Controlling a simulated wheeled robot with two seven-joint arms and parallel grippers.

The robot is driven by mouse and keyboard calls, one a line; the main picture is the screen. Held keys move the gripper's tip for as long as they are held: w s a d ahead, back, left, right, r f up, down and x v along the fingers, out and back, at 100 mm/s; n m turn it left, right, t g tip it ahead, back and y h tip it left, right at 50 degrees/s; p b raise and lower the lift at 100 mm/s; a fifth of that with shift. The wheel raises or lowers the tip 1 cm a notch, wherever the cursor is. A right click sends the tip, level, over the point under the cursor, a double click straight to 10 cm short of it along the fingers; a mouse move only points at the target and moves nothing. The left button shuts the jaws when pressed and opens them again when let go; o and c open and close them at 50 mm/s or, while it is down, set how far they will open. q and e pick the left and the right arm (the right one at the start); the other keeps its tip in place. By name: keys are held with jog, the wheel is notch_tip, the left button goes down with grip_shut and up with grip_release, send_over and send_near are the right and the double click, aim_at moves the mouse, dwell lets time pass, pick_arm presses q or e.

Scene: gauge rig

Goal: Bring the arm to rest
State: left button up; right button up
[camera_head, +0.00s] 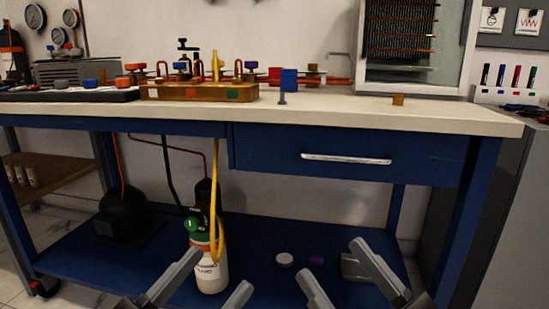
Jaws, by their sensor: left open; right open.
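My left gripper (207,284) shows at the bottom of the head view, left of the middle. Its two grey fingers are spread apart with nothing between them. My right gripper (337,270) shows at the bottom, right of the middle, also with its fingers apart and empty. Both grippers appear in front of the workbench (450,115), lower in the picture than its top. Most of both arms is outside the frame.
The bench top bears a brass manifold (190,92), a blue block (289,80) and several small fittings. Below are a drawer handle (346,159), a white bottle (210,275) with a yellow hose (217,190), and a black rounded object (122,215) on the blue lower shelf (255,245).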

pick_arm(q)
jog(key=w+a+r+n+g+y+p, duration=0.25)
jog(key=r+n+y+p, duration=0.35)
jog(key=p, duration=1.3)
pick_arm(e)
notch_tip(320, 180, up, 3)
jog(key=w+d+m+g+h, duration=0.2)
jog(key=w+m+g+h, duration=0.1)
jog(key=h, duration=0.3)
pick_arm(q)
jog(key=s+a+f+n+g+y+p, duration=0.1)
jog(key=s+a+f+g+y+p, duration=0.3)
jog(key=p, duration=1.2)
jog(key=shift+s+g+y+p, duration=0.4)
jog(key=shift+s+g, duration=0.15)
jog(key=shift+s, duration=0.7)
pick_arm(e)
jog(key=s+d+f+m+g+h, duration=0.2)
jog(key=s+d+g+h, duration=0.2)
jog(key=s, duration=0.3)
jog(key=shift+s+d+m+g, duration=0.2)
jog(key=shift+m+g, duration=0.1)
jog(key=shift+g, duration=0.6)
